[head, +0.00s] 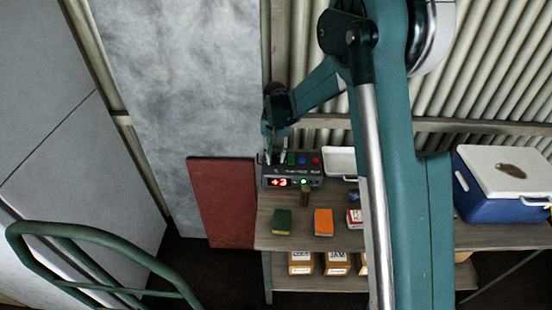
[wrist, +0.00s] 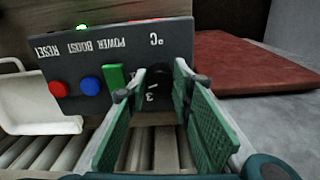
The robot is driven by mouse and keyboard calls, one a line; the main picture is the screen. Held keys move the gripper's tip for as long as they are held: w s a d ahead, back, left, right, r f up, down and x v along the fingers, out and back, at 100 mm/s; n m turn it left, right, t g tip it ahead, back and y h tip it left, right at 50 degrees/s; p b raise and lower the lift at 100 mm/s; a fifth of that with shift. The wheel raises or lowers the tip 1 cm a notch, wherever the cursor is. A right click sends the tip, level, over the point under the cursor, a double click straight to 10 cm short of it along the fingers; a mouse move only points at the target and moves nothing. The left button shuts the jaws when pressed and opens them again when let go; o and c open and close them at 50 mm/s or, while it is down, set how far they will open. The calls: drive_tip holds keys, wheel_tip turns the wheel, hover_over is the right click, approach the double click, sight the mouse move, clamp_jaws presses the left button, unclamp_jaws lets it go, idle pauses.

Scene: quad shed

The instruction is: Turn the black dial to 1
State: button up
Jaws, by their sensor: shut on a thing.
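The black dial (wrist: 158,88) is on the dark control box (wrist: 110,62), below the °C label in the wrist view, where the box appears upside down. A white 3 and a short line show on the dial. My gripper (wrist: 160,96) is shut on the dial, with green-padded fingers on either side of it. In the head view my gripper (head: 273,156) reaches down to the left end of the control box (head: 302,170). The red display (head: 281,182) reads +3. The dial is mostly hidden by my fingers in the head view.
Beside the dial are a green switch (wrist: 113,77), a blue button (wrist: 91,86) and a red button (wrist: 58,89). A white tray (head: 341,160) stands right of the box. Green (head: 282,222) and orange (head: 323,222) packets lie in front. A blue cooler (head: 500,186) stands right.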

sight(276, 157)
drive_tip(key=shift+m+b, duration=0.35)
drive_tip(key=shift+m, duration=0.95)
drive_tip(key=o, duration=0.9)
drive_tip(key=shift+r, duration=6)
drive_tip(key=shift+r, duration=0.1)
